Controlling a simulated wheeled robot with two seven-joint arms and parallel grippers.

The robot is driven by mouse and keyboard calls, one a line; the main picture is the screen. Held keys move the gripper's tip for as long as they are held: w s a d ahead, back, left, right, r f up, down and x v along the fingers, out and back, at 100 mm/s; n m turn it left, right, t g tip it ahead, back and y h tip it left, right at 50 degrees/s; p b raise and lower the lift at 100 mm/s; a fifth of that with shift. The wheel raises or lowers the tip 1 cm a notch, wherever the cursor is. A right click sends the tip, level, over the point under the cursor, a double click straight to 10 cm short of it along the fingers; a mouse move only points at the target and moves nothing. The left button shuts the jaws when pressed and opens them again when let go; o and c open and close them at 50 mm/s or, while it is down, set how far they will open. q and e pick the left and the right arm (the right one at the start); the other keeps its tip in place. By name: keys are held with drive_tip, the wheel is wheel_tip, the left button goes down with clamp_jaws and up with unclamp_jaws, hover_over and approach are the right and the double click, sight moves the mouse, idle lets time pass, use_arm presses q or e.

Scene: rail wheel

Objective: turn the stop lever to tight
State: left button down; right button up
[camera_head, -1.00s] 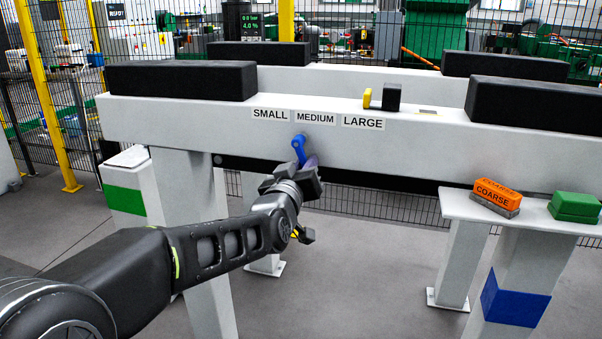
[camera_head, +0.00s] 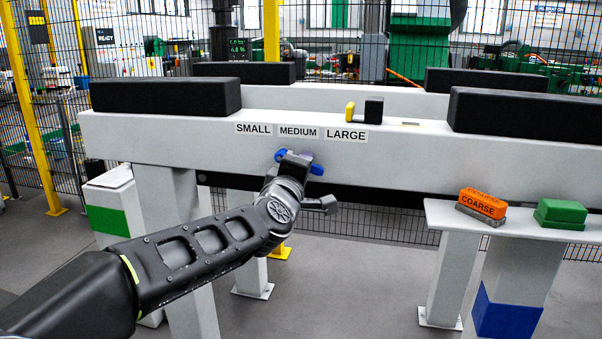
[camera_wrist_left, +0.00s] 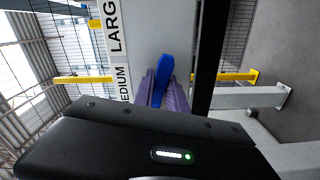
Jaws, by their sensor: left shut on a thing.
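The blue lever (camera_head: 317,169) is on the front face of the long white beam (camera_head: 400,155), below the MEDIUM sign. It lies nearly level, its right end a little lower than its left, and its middle is hidden behind my gripper in the head view. My left gripper (camera_head: 296,160) is shut on it. In the left wrist view the lever (camera_wrist_left: 164,72) shows between the two purple fingers of my left gripper (camera_wrist_left: 162,92). No tight mark can be read. My right gripper is in no view.
The signs SMALL, MEDIUM (camera_head: 298,132) and LARGE sit above the lever. A yellow and black piece (camera_head: 373,110) stands on the beam. An orange COARSE block (camera_head: 482,204) and a green block (camera_head: 560,213) rest on a white side shelf. Black pads lie on the beams.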

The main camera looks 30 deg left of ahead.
use_arm(q)
drive_tip(key=shift+d+r+n, duration=0.1)
drive_tip(key=shift+r+n, duration=0.7)
drive_tip(key=shift+n, duration=0.6)
drive_tip(key=c, duration=1.3)
unclamp_jaws()
drive_tip(key=shift+c, duration=0.2)
drive_tip(key=p+v, duration=0.1)
drive_tip(key=v, duration=0.6)
drive_tip(key=shift+s+d, duration=0.15)
drive_tip(key=shift+s, duration=0.2)
